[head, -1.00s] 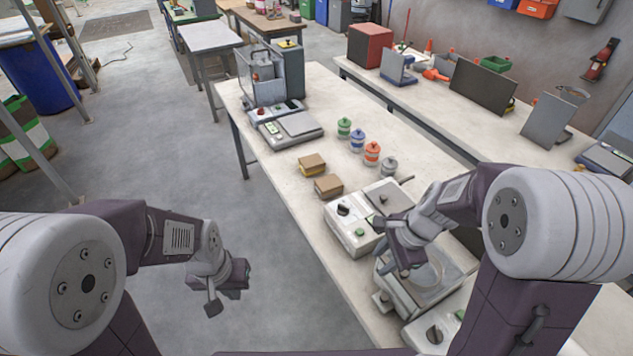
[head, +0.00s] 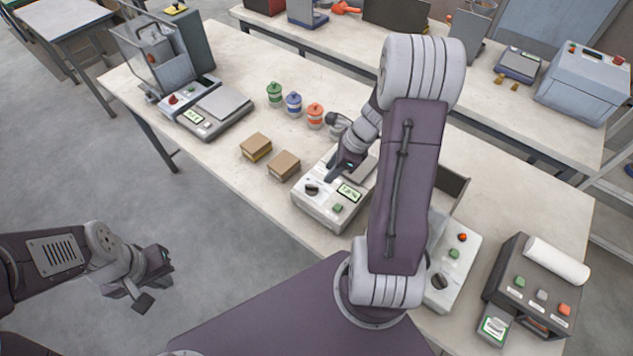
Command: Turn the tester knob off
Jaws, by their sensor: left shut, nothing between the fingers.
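The tester, a white box (head: 318,212) with a lit green display (head: 349,192), a green button (head: 338,208) and a black knob (head: 312,189), stands at the near edge of the long table. My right gripper (head: 331,178) points down over the tester, just right of and behind the knob. Its fingers look close together, but whether they are open or shut is unclear. I cannot tell whether it touches the tester. My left gripper (head: 143,300) is shut and empty, over the floor to the left of the table.
Two small cardboard boxes (head: 284,165) and green, blue and orange-lidded jars (head: 293,104) stand left of the tester. A scale (head: 213,113) is further left. Another machine with a black knob (head: 439,280) is partly hidden by my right arm. A dark printer (head: 535,290) stands at right.

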